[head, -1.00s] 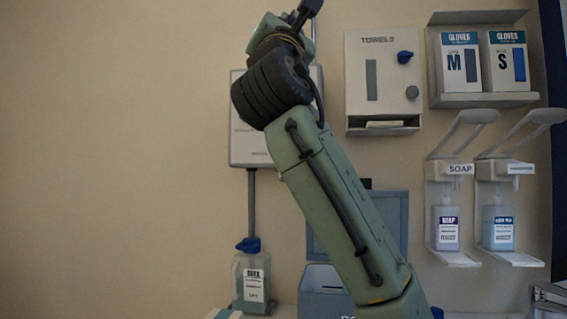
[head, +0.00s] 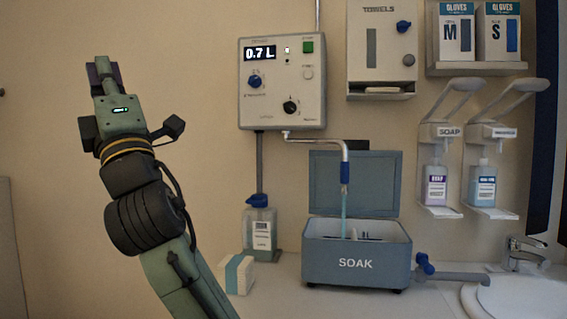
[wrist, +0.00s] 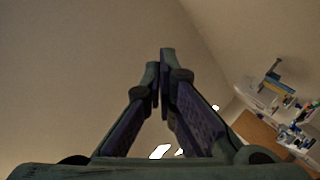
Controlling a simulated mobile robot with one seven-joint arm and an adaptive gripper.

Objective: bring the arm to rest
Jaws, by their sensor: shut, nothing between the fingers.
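My green arm rises on the left of the head view, clear of the wall fittings. My gripper (head: 98,72) is at its upper end and points up. In the wrist view my gripper (wrist: 163,62) has its two dark fingers meeting at the tips. It is shut and empty. Only plain wall and ceiling show around the fingertips.
A dosing unit (head: 283,85) reads 0.7 L; its spout runs a bluish stream into the open SOAK box (head: 356,262). A bottle (head: 260,232) and small white-blue box (head: 238,274) stand left of it. A sink (head: 520,297) is at right. The left wall is bare.

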